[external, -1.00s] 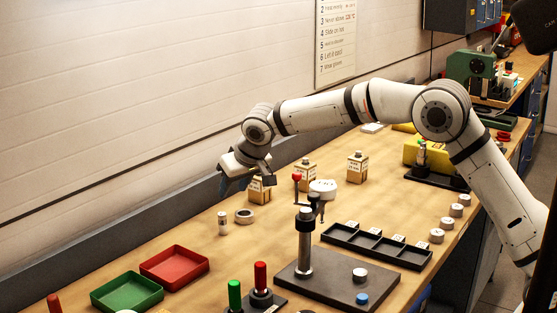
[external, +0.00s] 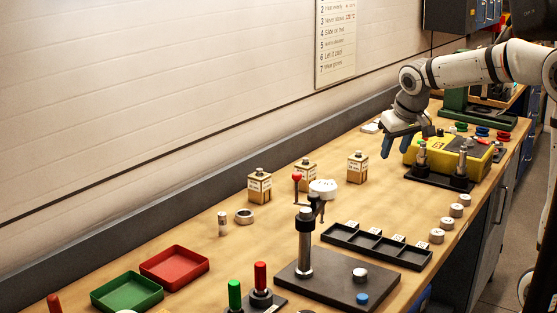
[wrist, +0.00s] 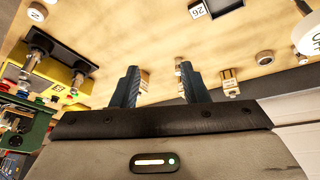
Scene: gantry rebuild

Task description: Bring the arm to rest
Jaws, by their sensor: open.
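My gripper (external: 400,143) is in the air over the far part of the bench, just left of the yellow box (external: 450,157). Its two blue fingers point down, apart, with nothing between them. In the wrist view the open fingers of my gripper (wrist: 156,88) show over the wooden bench top (wrist: 150,40). My arm reaches in from the upper right, bent at the wrist.
Three small labelled boxes, one of them a tan box (external: 357,167), stand near the wall. A black divided tray (external: 376,246), a post with a crank (external: 305,240), a red tray (external: 174,267) and a green tray (external: 127,292) stand nearer.

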